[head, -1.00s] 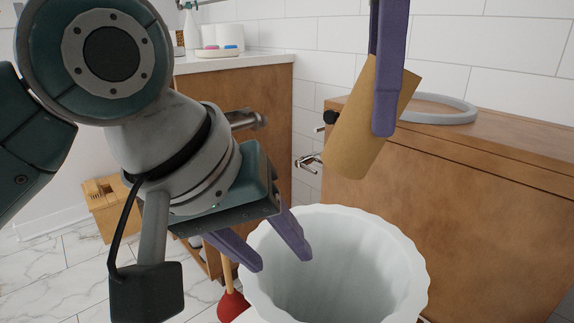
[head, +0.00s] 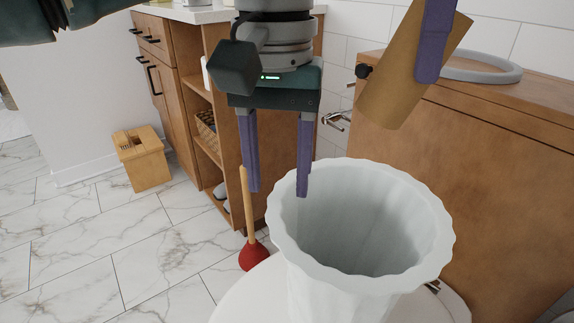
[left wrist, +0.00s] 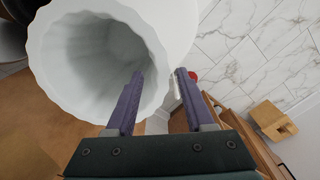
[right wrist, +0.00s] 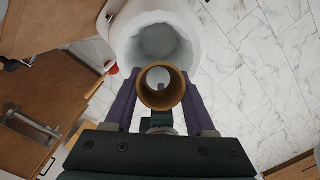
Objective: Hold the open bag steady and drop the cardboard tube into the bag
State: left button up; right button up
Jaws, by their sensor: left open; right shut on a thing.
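The white open bag (head: 352,290) has a wavy rim and stands upright with its mouth facing up. My left gripper (head: 277,193) is open, fingers pointing down at the bag's left rim. In the left wrist view (left wrist: 159,73) one finger overlaps the bag's mouth and the other lies outside the rim; contact is unclear. The brown cardboard tube (head: 400,85) is tilted, above and right of the bag's mouth. My right gripper (right wrist: 160,76) is shut on it, fingers on either side. In the right wrist view the tube (right wrist: 153,101) shows end-on, with the bag's mouth beyond.
The bag stands on a white rounded surface (head: 245,302). A red plunger (head: 254,257) with a wooden handle is on its left. A wooden cabinet (head: 470,170) with a grey ring (head: 478,78) on top is behind right. A wooden box (head: 142,158) stands on the marble floor.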

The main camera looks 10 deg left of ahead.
aim_at(279, 203)
pick_arm(q)
notch_tip(279, 203, down, 6)
jog(key=shift+f, duration=0.25)
grip_shut()
dwell(0.5)
pick_arm(e)
notch_tip(279, 203, down, 11)
jog(key=shift+w+r, duration=0.15)
jog(key=shift+r, duration=0.05)
dwell(0.5)
jog(key=o, duration=1.4)
